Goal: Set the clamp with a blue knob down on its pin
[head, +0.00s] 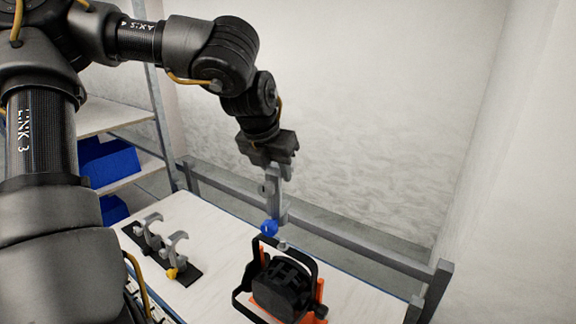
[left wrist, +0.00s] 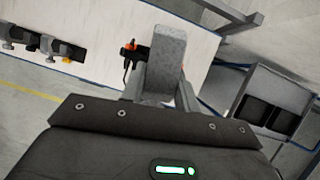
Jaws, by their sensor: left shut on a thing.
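My left gripper (head: 281,168) points down and is shut on the clamp with a blue knob. The grey clamp (head: 273,190) hangs roughly upright below the fingers, with its blue knob (head: 269,228) near its lower end. The clamp's grey top also shows between the fingers in the left wrist view (left wrist: 166,65). Below it stands a black par can (head: 283,287) with a black yoke and orange parts. A small grey stub, perhaps the pin (head: 283,246), tops the yoke; I cannot tell whether the clamp touches it. My right gripper is not in view.
A black strip (head: 189,277) on the white tabletop (head: 208,220) holds two grey hook clamps, one with a yellow knob (head: 172,273). A grey rail (head: 330,236) runs behind the table. A grey crate (left wrist: 243,92) with black things shows in the left wrist view.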

